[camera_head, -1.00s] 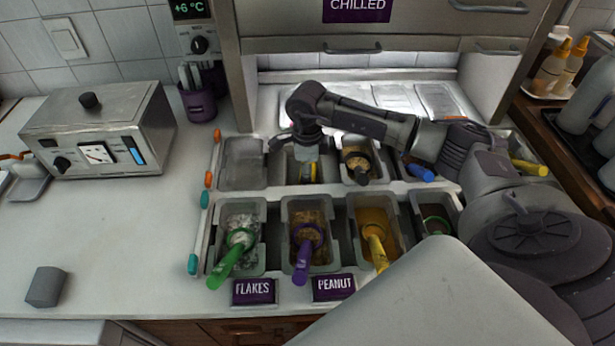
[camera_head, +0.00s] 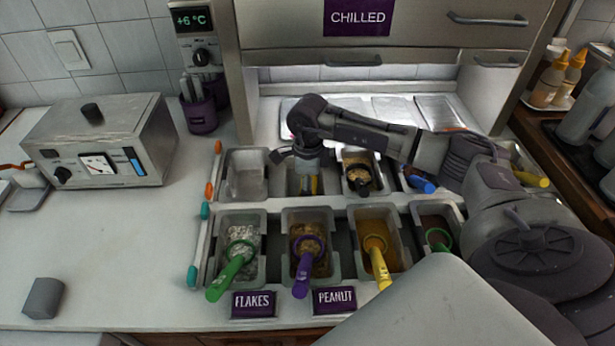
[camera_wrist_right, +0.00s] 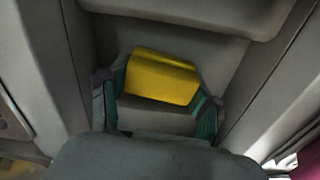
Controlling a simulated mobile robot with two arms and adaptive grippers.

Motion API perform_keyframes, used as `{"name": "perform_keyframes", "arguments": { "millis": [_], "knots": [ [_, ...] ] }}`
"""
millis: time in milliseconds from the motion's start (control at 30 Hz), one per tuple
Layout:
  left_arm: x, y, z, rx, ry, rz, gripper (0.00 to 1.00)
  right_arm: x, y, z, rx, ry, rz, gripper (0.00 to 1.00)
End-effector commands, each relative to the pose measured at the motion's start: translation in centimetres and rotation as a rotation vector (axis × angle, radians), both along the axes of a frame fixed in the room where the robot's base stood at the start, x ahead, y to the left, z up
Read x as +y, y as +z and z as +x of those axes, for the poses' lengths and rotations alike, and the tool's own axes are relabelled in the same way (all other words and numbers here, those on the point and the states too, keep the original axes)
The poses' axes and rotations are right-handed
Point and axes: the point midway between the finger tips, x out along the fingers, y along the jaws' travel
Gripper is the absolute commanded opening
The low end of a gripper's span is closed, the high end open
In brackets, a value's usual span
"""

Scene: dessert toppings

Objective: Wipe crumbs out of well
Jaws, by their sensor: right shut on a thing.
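My right gripper (camera_head: 308,176) reaches down into the well (camera_wrist_right: 215,52), second from the left in the back row. It is shut on a yellow block (camera_wrist_right: 162,77), which looks like a sponge. The block sits between the teal-padded fingers in the right wrist view, and a bit of its yellow shows below the gripper in the head view (camera_head: 313,187). Grey well walls rise on both sides. I cannot make out crumbs; the gripper hides much of the well floor. My left gripper is not in view.
An empty-looking well (camera_head: 246,175) lies left of the gripper; a well with a black-handled scoop (camera_head: 361,180) lies right. In front are flakes with a green scoop (camera_head: 232,270) and peanut with a purple scoop (camera_head: 304,268). The counter at left (camera_head: 110,250) is mostly clear.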

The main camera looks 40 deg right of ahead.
Motion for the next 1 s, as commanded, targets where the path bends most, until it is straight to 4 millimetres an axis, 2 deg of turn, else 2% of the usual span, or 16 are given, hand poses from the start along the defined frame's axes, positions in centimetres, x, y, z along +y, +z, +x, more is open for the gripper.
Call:
{"name": "perform_keyframes", "arguments": {
  "millis": [267, 700, 1000],
  "knots": [
    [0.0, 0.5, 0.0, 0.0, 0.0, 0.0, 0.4, 0.6, 0.0, -1.1, 0.003, 0.001, 0.0, 0.36],
    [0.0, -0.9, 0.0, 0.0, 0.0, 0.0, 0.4, 0.4, -0.2, 1.1, 0.0, 0.0, 0.001, 0.36],
    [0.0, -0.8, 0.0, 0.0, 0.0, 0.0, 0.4, 0.4, 0.0, 1.2, 0.001, 0.001, 0.001, 0.36]
  ]
}}
